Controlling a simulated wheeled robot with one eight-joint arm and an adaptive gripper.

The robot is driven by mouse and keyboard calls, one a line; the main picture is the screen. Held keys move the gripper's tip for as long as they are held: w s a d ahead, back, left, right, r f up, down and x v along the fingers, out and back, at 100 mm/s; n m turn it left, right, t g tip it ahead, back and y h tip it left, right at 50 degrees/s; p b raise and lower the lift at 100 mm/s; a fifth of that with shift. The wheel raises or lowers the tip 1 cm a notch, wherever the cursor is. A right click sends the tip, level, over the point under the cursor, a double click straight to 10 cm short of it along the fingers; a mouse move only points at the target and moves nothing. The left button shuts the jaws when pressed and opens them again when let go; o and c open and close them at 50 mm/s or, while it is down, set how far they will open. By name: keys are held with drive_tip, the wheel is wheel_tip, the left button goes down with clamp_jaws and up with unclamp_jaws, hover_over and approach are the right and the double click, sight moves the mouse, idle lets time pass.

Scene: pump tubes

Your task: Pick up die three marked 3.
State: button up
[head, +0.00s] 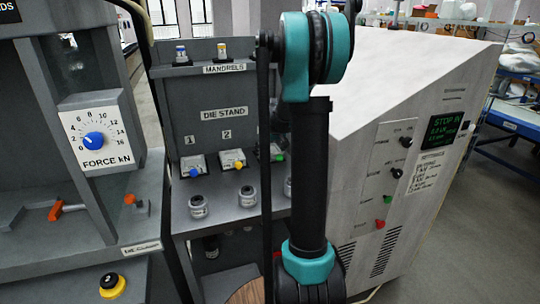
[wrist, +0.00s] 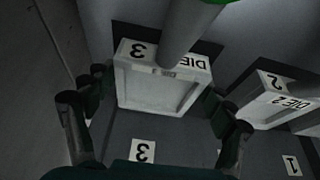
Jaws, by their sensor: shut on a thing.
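Die three (wrist: 150,90) is a white block with a label reading 3 and DIE, a grey stem and a green top. In the wrist view it is between the two fingers of my gripper (wrist: 157,97), which is shut on it. A "3" plate shows on the stand below it in the picture. In the head view a green-knobbed die (head: 277,152) stands at the right of the row, partly hidden behind my arm. My gripper is hidden in the head view. Whether the die touches the stand cannot be told.
Die two (head: 232,160), with a yellow knob, and die one (head: 194,166), with a blue knob, stand to the left on the die stand (head: 224,135). Several small jars (head: 198,207) stand in front. A press (head: 70,245) is at left and a white cabinet (head: 385,110) at right.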

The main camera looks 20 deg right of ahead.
drive_tip(key=c, duration=0.6)
